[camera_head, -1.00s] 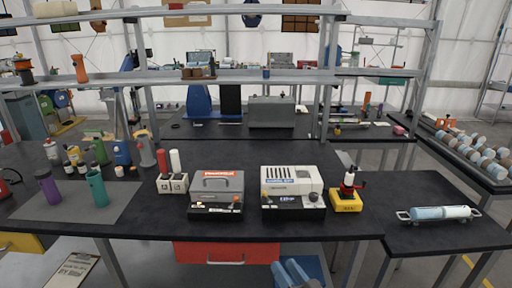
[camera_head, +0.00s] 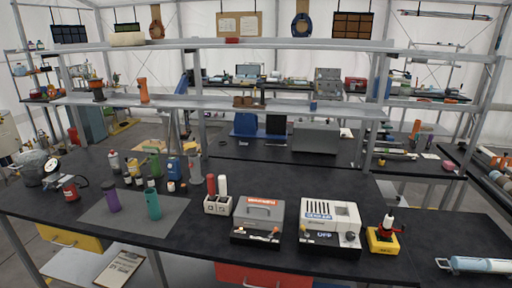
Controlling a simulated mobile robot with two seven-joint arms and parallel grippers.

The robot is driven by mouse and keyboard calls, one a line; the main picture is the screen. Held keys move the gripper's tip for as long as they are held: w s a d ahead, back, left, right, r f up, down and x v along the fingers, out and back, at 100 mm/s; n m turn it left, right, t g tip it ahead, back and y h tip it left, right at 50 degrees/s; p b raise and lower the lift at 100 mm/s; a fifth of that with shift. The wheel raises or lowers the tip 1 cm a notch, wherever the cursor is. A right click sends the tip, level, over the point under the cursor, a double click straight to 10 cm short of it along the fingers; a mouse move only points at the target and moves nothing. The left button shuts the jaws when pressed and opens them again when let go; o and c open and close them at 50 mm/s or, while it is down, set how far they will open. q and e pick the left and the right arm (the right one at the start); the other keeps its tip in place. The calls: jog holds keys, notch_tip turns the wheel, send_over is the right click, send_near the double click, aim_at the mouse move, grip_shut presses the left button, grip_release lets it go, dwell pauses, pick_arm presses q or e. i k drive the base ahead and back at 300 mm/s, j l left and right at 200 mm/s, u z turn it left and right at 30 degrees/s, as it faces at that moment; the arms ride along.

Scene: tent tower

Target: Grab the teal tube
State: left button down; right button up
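The teal tube (camera_head: 152,204) stands upright on a grey mat (camera_head: 176,213) on the left part of the black workbench. A purple tube (camera_head: 112,200) stands on the mat to its left. Neither of my grippers shows in the head view.
Several bottles and cans, among them a green one (camera_head: 154,161) and a blue one (camera_head: 174,168), crowd behind the mat. A white block with a red and a white cylinder (camera_head: 217,205) and two grey-white devices (camera_head: 259,219) stand to the right. A metal shelf (camera_head: 222,102) spans above the bench's back.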

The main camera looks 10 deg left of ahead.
aim_at(153, 205)
jog(key=u, duration=1.25)
jog(key=i+u, duration=0.55)
jog(key=k, duration=0.1)
